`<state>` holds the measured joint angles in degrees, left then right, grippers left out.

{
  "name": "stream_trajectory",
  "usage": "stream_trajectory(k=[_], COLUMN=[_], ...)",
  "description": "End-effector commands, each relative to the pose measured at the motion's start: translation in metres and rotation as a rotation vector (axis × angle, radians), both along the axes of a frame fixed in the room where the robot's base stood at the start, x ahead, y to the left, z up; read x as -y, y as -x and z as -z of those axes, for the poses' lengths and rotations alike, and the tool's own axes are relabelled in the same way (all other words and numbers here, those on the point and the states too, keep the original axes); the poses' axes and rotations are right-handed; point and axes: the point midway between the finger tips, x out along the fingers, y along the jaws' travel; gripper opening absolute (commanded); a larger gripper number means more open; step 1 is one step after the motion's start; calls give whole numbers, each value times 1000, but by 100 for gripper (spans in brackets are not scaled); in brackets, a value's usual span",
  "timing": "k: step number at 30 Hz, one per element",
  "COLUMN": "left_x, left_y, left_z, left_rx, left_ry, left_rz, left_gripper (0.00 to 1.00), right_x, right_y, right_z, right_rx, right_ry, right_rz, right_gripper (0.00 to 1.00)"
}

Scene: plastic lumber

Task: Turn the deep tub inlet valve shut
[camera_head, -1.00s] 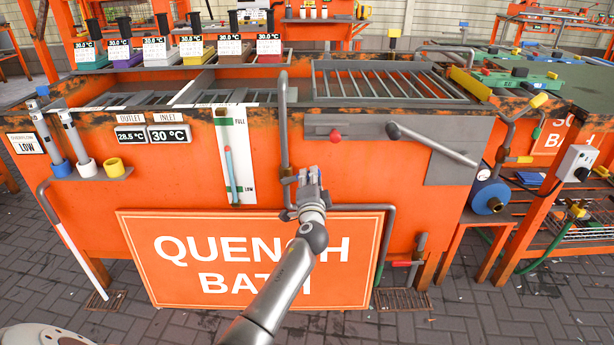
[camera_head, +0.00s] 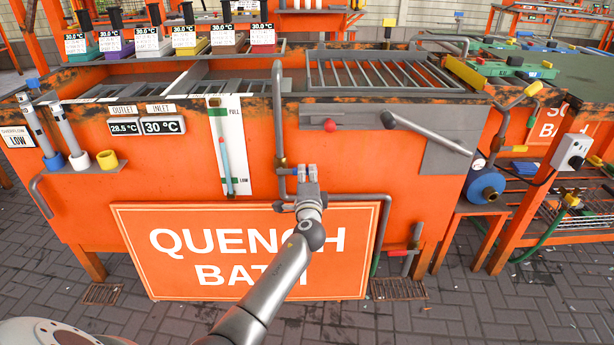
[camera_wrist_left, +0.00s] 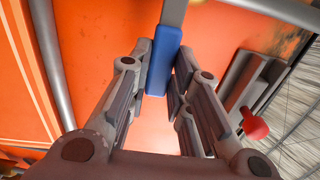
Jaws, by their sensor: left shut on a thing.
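The deep tub is the orange quench bath (camera_head: 180,185), with its front facing me. A grey pipe (camera_head: 278,105) runs down that front. My left gripper (camera_head: 309,172) is at the front of the bath, just right of this pipe's lower part. In the left wrist view a valve handle with a blue grip (camera_wrist_left: 162,62) on a grey stem lies between the fingers of my left gripper (camera_wrist_left: 160,75), which are shut on it. My right gripper is not in view.
The QUENCH BATH sign (camera_head: 180,278) stands just below the gripper. A lever with a red knob (camera_head: 330,125) and a long grey lever (camera_head: 430,130) are on the front, to the upper right. A red-handled valve (camera_head: 398,252) is low on the right. Paved floor (camera_head: 480,310) lies in front.

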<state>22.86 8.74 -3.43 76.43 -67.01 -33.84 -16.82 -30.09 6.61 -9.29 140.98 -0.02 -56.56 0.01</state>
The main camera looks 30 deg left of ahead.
Motion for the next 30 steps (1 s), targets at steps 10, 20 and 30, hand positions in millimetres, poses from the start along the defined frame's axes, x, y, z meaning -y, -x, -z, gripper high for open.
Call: stream_trajectory(k=[10,20,30], left_x=[0,2,24], left_y=[0,2,39], left_z=[2,1,2], left_rx=[-6,-2,-3], left_ry=[-4,-2,-2], left_rz=[0,1,2], left_gripper=[41,41,41], right_x=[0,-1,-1], right_y=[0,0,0], right_z=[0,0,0], right_rx=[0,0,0], right_ry=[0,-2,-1], right_rz=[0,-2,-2], right_gripper=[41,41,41])
